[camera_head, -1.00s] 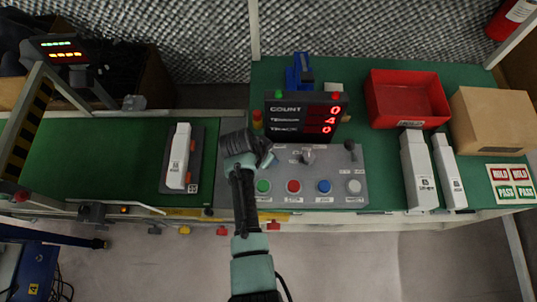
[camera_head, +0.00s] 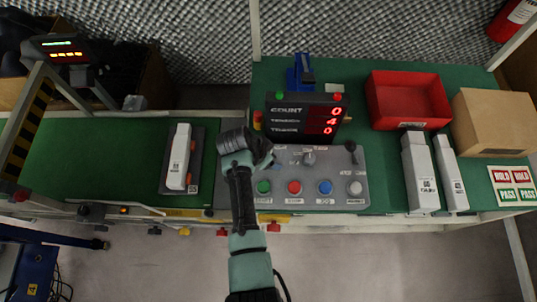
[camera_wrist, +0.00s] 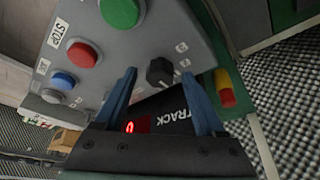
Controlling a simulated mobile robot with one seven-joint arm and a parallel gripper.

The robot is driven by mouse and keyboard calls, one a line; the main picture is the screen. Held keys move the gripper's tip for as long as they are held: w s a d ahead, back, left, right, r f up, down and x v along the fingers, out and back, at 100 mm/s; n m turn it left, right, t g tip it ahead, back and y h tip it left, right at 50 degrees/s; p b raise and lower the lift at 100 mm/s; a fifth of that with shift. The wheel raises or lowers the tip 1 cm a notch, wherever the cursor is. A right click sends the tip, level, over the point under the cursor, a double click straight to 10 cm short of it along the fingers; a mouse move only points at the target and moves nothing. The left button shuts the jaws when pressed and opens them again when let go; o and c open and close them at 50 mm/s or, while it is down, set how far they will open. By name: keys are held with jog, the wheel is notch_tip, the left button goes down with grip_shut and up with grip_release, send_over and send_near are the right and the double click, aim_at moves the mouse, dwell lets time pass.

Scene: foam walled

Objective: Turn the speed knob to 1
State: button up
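A grey control panel (camera_head: 335,180) holds a row of green, red, blue and white buttons. In the wrist view a black knob (camera_wrist: 160,72) with pale marks beside it stands on the panel (camera_wrist: 190,45), near the green button (camera_wrist: 122,10). My gripper (camera_wrist: 163,88) is open, its two blue fingers apart, with the knob showing in the gap between them. I cannot tell whether the fingers touch it. In the head view my gripper (camera_head: 266,158) is over the panel's upper left and hides this knob. Its label and setting are too small to read.
A second knob (camera_head: 309,158) and a black lever (camera_head: 351,147) are on the panel. The count display (camera_head: 305,116) stands just behind. A red-and-yellow post (camera_wrist: 224,88) is close beside the knob. A white part (camera_head: 180,156) lies on the left conveyor; a red bin (camera_head: 407,99) is at right.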

jog(key=shift+r, duration=0.15)
jog(key=p+v, duration=0.1)
jog(key=v, duration=1.1)
jog(key=shift+s+r+p, duration=0.2)
jog(key=shift+r+p, duration=0.1)
jog(key=shift+p, duration=0.05)
jog(key=shift+a, duration=0.1)
